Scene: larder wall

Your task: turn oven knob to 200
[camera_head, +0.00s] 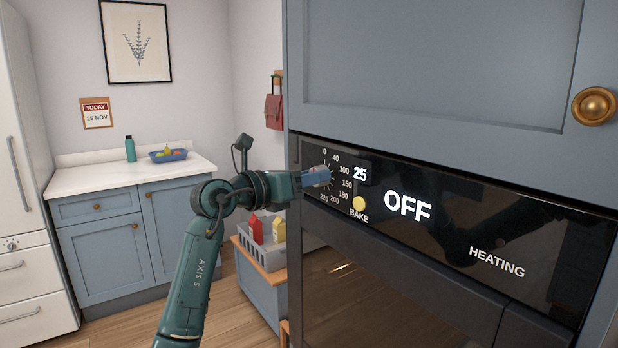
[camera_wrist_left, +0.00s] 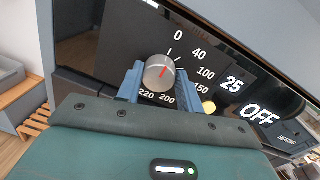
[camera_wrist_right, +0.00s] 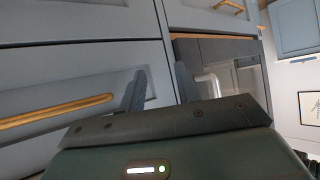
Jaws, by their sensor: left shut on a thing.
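The oven knob (camera_wrist_left: 156,77) is round and silver with a red pointer line, on the black oven panel (camera_head: 465,225). In the left wrist view the pointer aims between 0 and 40. The panel's display reads 25 and OFF; the 200 mark (camera_wrist_left: 167,100) is below the knob. My left gripper (camera_head: 318,177) is shut on the knob, one blue finger on each side. In the head view the gripper mostly hides the knob. My right gripper (camera_wrist_right: 160,85) is open and empty in the right wrist view, in front of cabinet fronts.
A yellow BAKE light (camera_head: 359,203) sits below and right of the dial. A blue cabinet door with a brass knob (camera_head: 594,105) is above the panel. A grey crate with cartons (camera_head: 266,257) stands left of the oven. A counter (camera_head: 110,178) stands further back.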

